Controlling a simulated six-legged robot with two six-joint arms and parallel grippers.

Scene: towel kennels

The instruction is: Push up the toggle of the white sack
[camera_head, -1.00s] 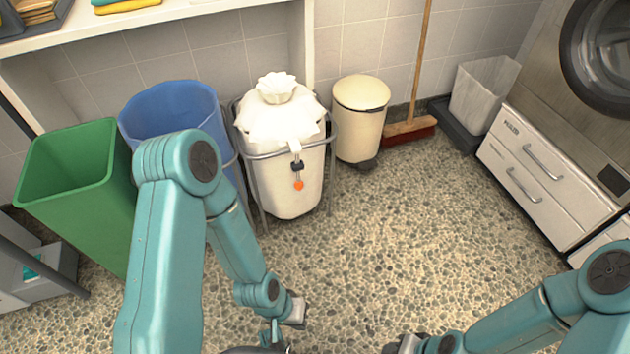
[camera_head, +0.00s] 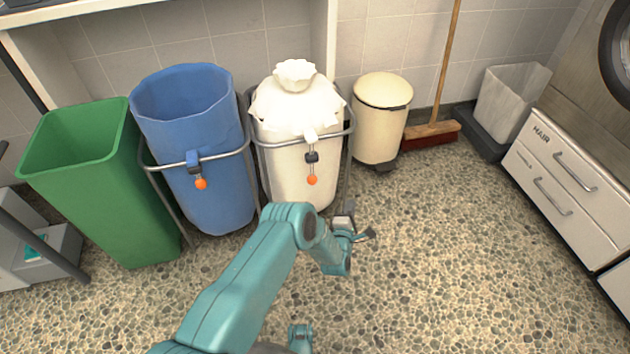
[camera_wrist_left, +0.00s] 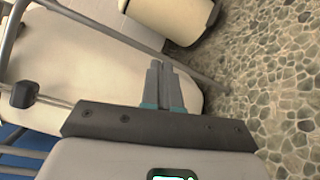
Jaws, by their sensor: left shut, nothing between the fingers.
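The white sack (camera_head: 290,115) hangs in a metal hoop stand, its top gathered into a ruffled knot. On its front hangs a dark toggle (camera_head: 312,157) on a cord, with an orange ball (camera_head: 312,180) below it. My left gripper (camera_head: 357,220) is below and to the right of the toggle, near the sack's lower right side, apart from the toggle. In the left wrist view its fingers (camera_wrist_left: 162,84) are shut and empty. The sack (camera_wrist_left: 85,55) fills the upper left there, and a dark block, seemingly the toggle (camera_wrist_left: 22,95), shows at the left edge. My right gripper is out of view.
A blue sack (camera_head: 190,110) in its own hoop, with a similar toggle, and a green bin (camera_head: 75,150) stand to the left. A cream pedal bin (camera_head: 380,120) and a broom (camera_head: 432,132) stand to the right. The pebbled floor in front is clear.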

